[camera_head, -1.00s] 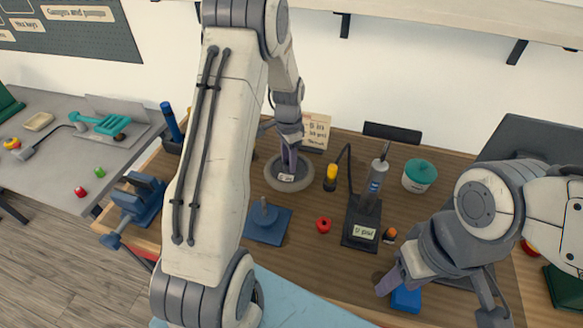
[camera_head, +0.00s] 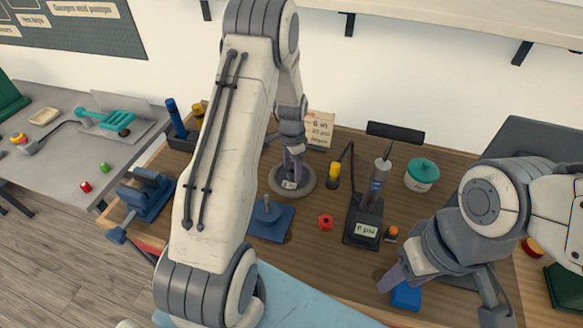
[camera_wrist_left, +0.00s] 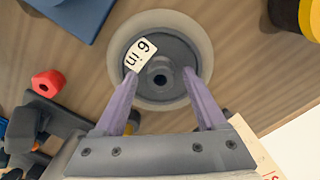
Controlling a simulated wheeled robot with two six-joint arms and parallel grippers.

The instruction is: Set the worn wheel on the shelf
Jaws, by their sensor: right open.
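A grey wheel with a pale tyre (camera_head: 305,187) lies flat on the wooden bench, a "6 in" label on its hub face. In the left wrist view the same wheel (camera_wrist_left: 200,40) shows its round hub, with my left gripper (camera_wrist_left: 160,78) over it. The two purple fingers are spread apart, one on either side of the hub, with visible gaps. My left gripper (camera_head: 291,172) comes down over the wheel from above. My right gripper (camera_head: 392,280) is open low at the right, beside a blue block (camera_head: 407,296). A pale wall shelf (camera_head: 440,17) on dark brackets runs along the top.
A blue plate with a post (camera_head: 270,218), a red part (camera_head: 326,222), a yellow-topped bottle (camera_head: 333,175), a black stand with a tool (camera_head: 366,218) and a teal-lidded tub (camera_head: 421,176) surround the wheel. A card (camera_head: 319,130) stands behind. A blue vise (camera_head: 145,195) is at left.

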